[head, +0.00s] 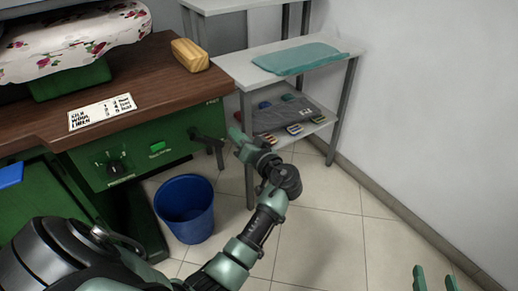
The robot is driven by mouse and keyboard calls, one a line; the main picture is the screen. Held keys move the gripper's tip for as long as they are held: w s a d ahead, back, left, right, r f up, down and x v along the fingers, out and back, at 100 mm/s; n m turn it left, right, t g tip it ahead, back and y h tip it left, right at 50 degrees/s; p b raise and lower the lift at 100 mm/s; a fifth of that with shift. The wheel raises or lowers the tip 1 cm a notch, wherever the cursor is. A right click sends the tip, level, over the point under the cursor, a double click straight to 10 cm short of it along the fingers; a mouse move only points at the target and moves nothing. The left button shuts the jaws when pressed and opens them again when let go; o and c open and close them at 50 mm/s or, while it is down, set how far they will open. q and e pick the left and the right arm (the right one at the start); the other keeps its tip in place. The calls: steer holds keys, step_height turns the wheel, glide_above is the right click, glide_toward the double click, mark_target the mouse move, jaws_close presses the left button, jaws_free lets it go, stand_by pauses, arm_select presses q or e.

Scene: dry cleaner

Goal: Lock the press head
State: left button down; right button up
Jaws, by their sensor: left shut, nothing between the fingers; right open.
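The press has a green front panel (135,165) below a brown wooden top (150,85). A floral-covered padded part (75,45) sits on a green block (70,82) at the upper left; I cannot tell whether it is the press head. A black lever-like part (208,146) sticks out at the panel's right end. My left gripper (235,135) is shut and empty, just right of this black part; I cannot tell whether they touch. My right gripper (434,279) is open and empty at the bottom right, partly cut off by the frame.
The panel carries a black knob (115,168) and a green button (157,147). A label card (101,112) and a wooden block (190,55) lie on top. A blue bin (186,208) stands below. A shelf (225,66) stands behind my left gripper. The floor at right is clear.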

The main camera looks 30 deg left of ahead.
arm_select(q)
steer(key=v, duration=0.8)
steer(key=shift+f+p, duration=0.2)
steer(key=shift+p, duration=0.1)
arm_select(e)
steer(key=s+f+g, duration=0.2)
steer(key=f, duration=0.1)
steer(key=shift+d+h, duration=0.1)
steer(key=shift+h, duration=0.2)
arm_select(q)
steer(key=shift+s, duration=0.1)
